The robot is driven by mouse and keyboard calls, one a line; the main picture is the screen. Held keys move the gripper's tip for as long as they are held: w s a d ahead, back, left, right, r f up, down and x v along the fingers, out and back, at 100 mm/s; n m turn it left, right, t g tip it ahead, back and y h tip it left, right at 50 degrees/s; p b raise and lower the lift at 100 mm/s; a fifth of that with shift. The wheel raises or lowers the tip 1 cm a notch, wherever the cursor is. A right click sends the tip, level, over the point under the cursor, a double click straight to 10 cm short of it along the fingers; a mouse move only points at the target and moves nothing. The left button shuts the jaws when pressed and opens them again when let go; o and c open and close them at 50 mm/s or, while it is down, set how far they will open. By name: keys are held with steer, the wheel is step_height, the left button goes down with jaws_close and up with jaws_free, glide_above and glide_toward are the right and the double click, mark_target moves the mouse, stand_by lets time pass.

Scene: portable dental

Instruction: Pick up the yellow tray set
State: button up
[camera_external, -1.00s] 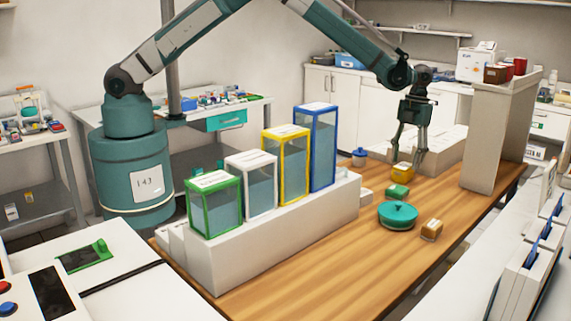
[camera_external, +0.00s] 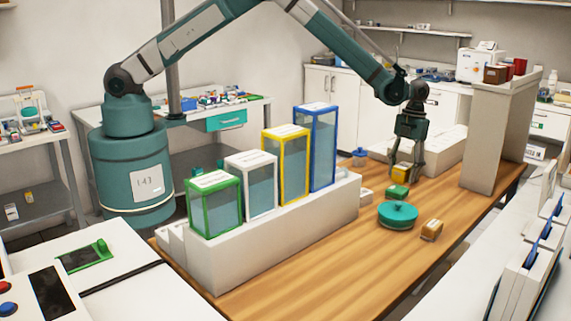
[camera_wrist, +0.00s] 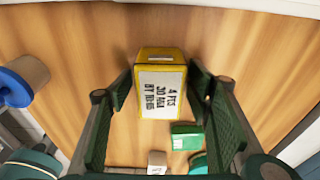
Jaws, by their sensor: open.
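A small yellow box with a white printed label, which I take as the yellow tray set (camera_external: 402,172), stands on the wooden table; it also shows in the wrist view (camera_wrist: 161,70). My gripper (camera_external: 406,176) is pointed down over it. In the wrist view my gripper (camera_wrist: 160,95) is open, with one green finger on each side of the yellow box. A gap shows between the box and the fingers, so nothing is held. In the external view a finger covers part of the box.
A green box (camera_external: 397,191) lies close in front of the yellow one. A round teal container (camera_external: 397,215) and an orange-brown box (camera_external: 432,230) sit nearer. A blue-lidded jar (camera_external: 359,157) stands left. A white stepped stand (camera_external: 275,245) holds several colour-framed bins. Front table is clear.

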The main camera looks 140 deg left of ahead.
mark_target(404, 165)
steer(key=c, duration=1.1)
steer(key=shift+r, duration=0.1)
step_height(404, 165, up, 18)
steer(key=shift+f, duration=0.1)
stand_by(0.7)
